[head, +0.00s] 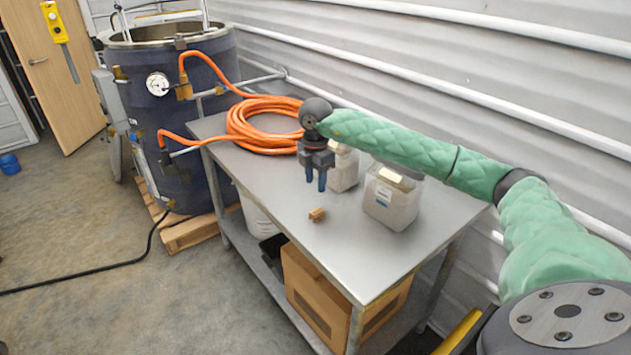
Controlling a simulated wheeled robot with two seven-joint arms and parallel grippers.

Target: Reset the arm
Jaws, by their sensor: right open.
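My right arm, in a green quilted sleeve, reaches in from the right over the metal table (262,197). My right gripper (316,186) points down above the table, its dark blue fingers apart and empty. A small tan block (317,214) lies on the table just below and in front of the fingers, apart from them. One clear container with pale contents (390,200) stands to the right of the gripper, under the forearm. Another container (343,170) stands behind the gripper, partly hidden by it. My left gripper is not in view.
A coiled orange hose (262,125) lies on the table's far end and runs to a dark drum (195,110) with a gauge on a wooden pallet (190,230). A cardboard box (315,300) sits on the lower shelf. A corrugated wall stands close behind. The table's front left is clear.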

